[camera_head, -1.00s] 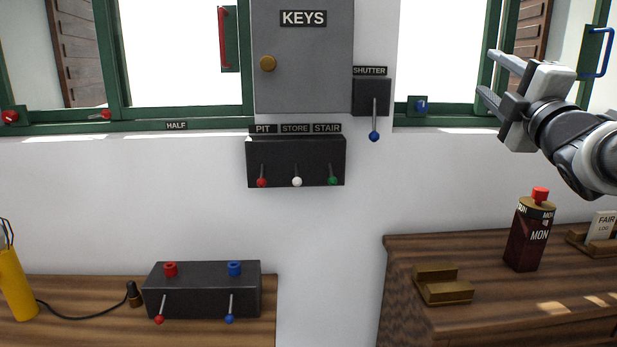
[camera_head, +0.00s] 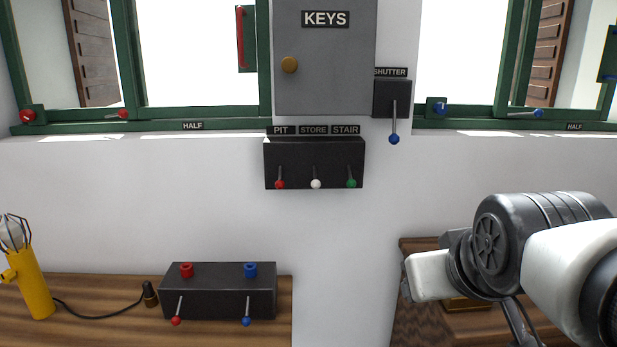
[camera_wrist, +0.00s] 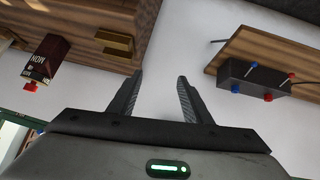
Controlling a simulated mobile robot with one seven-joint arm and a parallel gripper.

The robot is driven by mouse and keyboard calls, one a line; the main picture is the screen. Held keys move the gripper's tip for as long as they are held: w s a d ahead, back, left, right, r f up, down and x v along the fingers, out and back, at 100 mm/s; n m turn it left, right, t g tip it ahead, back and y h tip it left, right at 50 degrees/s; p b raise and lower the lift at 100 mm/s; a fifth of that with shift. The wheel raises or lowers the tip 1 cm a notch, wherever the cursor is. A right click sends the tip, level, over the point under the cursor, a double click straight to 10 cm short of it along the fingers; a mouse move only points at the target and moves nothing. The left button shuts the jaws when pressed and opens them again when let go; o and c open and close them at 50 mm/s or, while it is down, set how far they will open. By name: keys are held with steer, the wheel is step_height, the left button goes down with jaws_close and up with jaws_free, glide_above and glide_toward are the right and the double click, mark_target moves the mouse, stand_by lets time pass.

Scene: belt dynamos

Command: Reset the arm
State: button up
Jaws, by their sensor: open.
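My arm comes in from the right edge in the head view, folded low in front of the right cabinet. My gripper's fingers are not clearly seen there. In the wrist view my gripper (camera_wrist: 157,97) is open, its two dark fingers apart with nothing between them. White wall and floor-side space show beyond the fingers. No object touches the fingers.
A black box with red and blue levers (camera_head: 218,291) sits on the left bench beside a yellow lamp (camera_head: 30,283). A PIT/STORE/STAIR lever box (camera_head: 314,160), KEYS cabinet (camera_head: 325,75) and SHUTTER lever (camera_head: 394,115) are on the wall.

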steer(key=s+a+f+g, duration=0.3)
steer(key=s+a+f, duration=0.2)
steer(key=s, duration=0.2)
step_height(320, 180, up, 23)
steer(key=p, duration=2.2)
steer(key=shift+d+f+m+y+p, duration=0.2)
steer(key=shift+m+y+p, duration=0.1)
steer(key=shift+m+y, duration=0.1)
